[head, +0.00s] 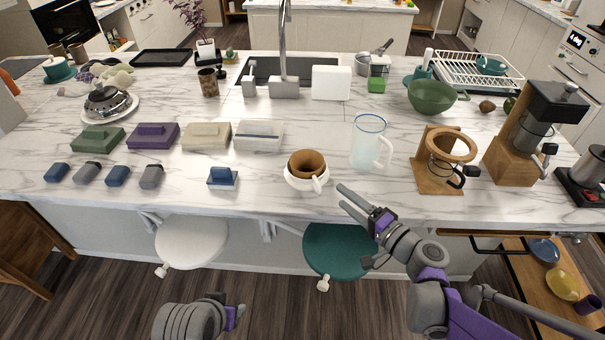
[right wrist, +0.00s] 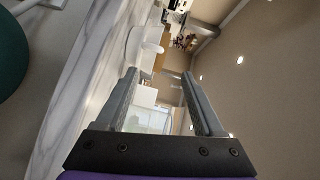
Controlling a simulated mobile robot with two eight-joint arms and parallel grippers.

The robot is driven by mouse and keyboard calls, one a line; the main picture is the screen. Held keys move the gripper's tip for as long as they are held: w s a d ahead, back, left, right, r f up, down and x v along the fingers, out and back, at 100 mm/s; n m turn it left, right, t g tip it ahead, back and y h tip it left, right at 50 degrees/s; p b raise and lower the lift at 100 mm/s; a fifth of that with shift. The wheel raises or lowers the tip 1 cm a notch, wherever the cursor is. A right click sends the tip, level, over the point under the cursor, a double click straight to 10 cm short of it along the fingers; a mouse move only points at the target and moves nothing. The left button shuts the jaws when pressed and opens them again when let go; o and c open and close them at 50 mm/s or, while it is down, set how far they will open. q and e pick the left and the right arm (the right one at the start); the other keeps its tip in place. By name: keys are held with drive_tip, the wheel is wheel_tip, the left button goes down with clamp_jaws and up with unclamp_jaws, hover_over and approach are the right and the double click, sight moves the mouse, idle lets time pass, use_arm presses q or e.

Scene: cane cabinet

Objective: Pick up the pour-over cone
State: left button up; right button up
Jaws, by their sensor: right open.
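What looks like the pour-over cone (head: 292,181) is a white piece with a side handle and a brown inside. It stands upright near the front edge of the marble counter in the head view. My right gripper (head: 342,195) is open and empty, just right of the cone and apart from it, near the counter's front edge. In the right wrist view the open fingers (right wrist: 160,73) have nothing held between them. A white handled shape (right wrist: 148,46) ahead of them may be the cone. My left arm shows only in part at the bottom; its fingers are not visible.
A glass pitcher (head: 365,150) stands behind and right of the cone. A wooden dripper stand (head: 428,184) and coffee grinder (head: 508,158) are further right. Two stools, white (head: 190,243) and green (head: 335,250), stand below the counter.

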sight(313, 180)
drive_tip(key=x, duration=0.3)
drive_tip(key=shift+w+a, duration=0.25)
drive_tip(key=x, duration=0.2)
drive_tip(key=f+x, duration=0.1)
drive_tip(key=x, duration=0.2)
drive_tip(key=shift+a+p, duration=0.35)
drive_tip(key=shift+s, duration=0.1)
drive_tip(key=shift+c, duration=0.2)
clamp_jaws()
